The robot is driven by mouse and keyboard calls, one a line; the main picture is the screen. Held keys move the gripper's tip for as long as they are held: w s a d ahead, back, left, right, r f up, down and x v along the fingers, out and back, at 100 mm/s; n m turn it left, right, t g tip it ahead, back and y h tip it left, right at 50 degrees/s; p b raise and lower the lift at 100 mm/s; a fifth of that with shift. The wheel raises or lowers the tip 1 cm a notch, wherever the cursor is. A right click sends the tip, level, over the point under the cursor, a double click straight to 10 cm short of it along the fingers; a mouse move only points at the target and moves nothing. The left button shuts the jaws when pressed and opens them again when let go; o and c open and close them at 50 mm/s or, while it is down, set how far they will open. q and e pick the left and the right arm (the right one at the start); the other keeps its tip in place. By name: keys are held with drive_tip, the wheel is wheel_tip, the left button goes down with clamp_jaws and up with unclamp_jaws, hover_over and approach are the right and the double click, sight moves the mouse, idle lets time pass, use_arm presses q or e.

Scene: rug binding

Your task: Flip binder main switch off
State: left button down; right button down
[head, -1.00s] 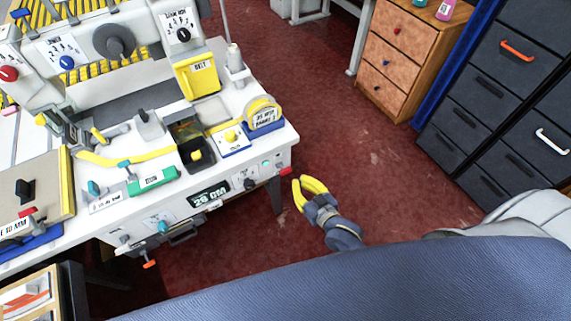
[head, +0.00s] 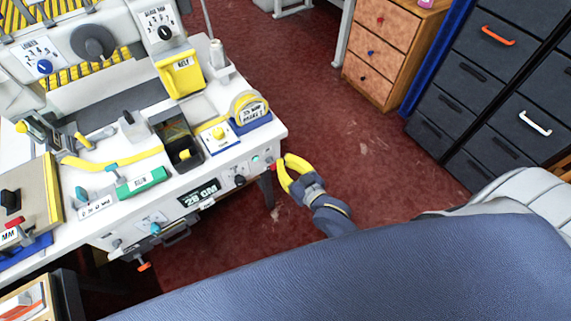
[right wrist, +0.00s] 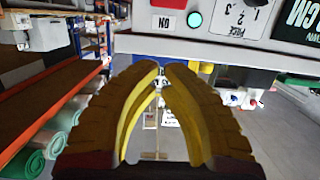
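The binder table's front panel carries a small red switch (head: 273,168) at its right end, beside a teal light (head: 255,160). In the right wrist view the red switch (right wrist: 168,3) is cut off by the top edge, above a label reading "ON" and left of the glowing teal light (right wrist: 194,19). My right gripper (head: 281,168) has yellow fingers, parted and empty, just right of the switch in the head view. The wrist view shows a narrow gap between its fingertips (right wrist: 164,67). I cannot tell whether a finger touches the switch. My left gripper is out of view.
The binder table (head: 107,203) fills the left, with a yellow bin (head: 182,76), tape dispenser (head: 249,107) and green block (head: 141,181) on top. A wooden drawer unit (head: 385,50) and dark cabinets (head: 480,75) stand at the right. Red floor between is clear.

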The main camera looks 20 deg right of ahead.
sight(268, 144)
drive_tip(key=x, duration=0.7)
drive_tip(key=shift+w, duration=0.3)
drive_tip(key=shift+s+f, duration=0.25)
drive_tip(key=shift+f, duration=0.2)
drive_tip(key=shift+s+f, duration=0.2)
drive_tip(key=shift+f, duration=0.3)
drive_tip(key=shift+s+d+f, duration=0.15)
drive_tip(key=shift+s+f, duration=0.3)
drive_tip(key=shift+f, duration=0.4)
